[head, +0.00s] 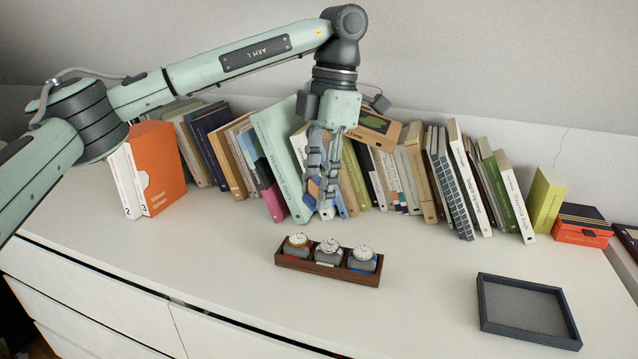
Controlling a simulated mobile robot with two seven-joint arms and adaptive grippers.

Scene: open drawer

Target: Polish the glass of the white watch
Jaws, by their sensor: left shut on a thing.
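A dark wooden box (326,268) stands on the white dresser top and holds three watches on grey cushions. The middle watch (329,246) shows a whitish strap and looks like the white watch. The left watch (298,240) has orange-red on its strap, and the right watch (362,253) has a blue one. My left gripper (326,206) points down behind and above the box, in front of the books, apart from the watches. My right gripper is out of view.
A row of leaning books (283,178) runs along the wall behind the gripper. An empty dark tray (524,309) lies at the front right. An orange box (582,233) stands at the back right. The dresser top around the watch box is clear.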

